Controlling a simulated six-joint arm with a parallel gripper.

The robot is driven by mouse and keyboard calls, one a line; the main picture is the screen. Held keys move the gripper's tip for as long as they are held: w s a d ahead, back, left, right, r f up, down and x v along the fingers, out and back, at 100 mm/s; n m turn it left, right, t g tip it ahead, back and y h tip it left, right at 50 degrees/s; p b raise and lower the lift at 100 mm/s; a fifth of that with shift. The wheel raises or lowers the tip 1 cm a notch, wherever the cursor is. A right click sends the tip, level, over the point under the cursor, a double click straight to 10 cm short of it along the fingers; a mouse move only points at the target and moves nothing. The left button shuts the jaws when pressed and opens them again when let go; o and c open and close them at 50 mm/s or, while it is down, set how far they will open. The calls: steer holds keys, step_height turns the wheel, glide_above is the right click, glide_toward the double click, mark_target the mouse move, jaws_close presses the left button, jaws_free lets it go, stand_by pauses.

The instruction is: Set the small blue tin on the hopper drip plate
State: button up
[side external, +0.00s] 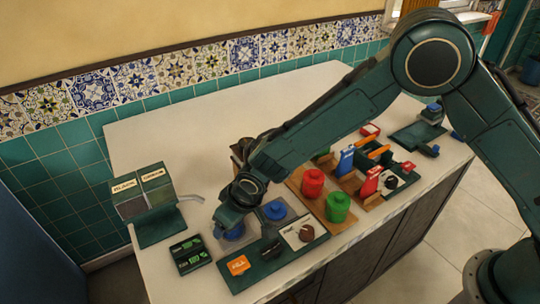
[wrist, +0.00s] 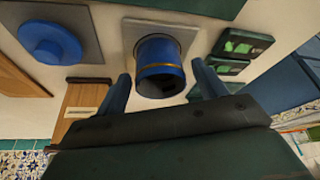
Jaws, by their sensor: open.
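The small blue tin (wrist: 160,70) has a gold band and stands on a square grey plate (wrist: 188,32). In the side view the tin (side external: 234,232) shows just below my gripper (side external: 232,222), partly covered by it. My gripper (wrist: 162,72) is open, with one finger on each side of the tin; I cannot tell whether they touch it. A two-bin dispenser with a spout, likely the hopper (side external: 143,190), stands left of the tin on a green base. Whether the grey plate is its drip plate, I cannot tell.
A second grey plate with a blue knobbed disc (side external: 275,210) lies to the right. A dark green display unit (side external: 190,254) is at the front left. A green tray (side external: 274,262) lies in front. Red (side external: 312,183) and green (side external: 337,207) canisters stand further right. The back counter is clear.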

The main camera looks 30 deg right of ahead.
steer(key=v, duration=1.1)
steer(key=shift+s+d+r, duration=0.1)
stand_by(0.5)
steer(key=s+d+r+m, duration=0.1)
steer(key=s+d+r, duration=0.2)
steer(key=d+r, duration=0.55)
steer(key=s+d+r+m, duration=0.1)
steer(key=s+d+r, duration=0.2)
steer(key=d+r, duration=0.55)
steer(key=s+d+m, duration=0.1)
steer(key=s+d, duration=0.5)
steer(key=s, duration=0.3)
steer(key=s+d+r+m+t+h, duration=0.1)
steer(key=s+d, duration=0.6)
steer(key=s, duration=0.2)
steer(key=shift+s+d+r+m+t+h, duration=0.2)
steer(key=shift+d+r+m+t+h, duration=0.05)
steer(key=shift+d+m+t+h, duration=0.05)
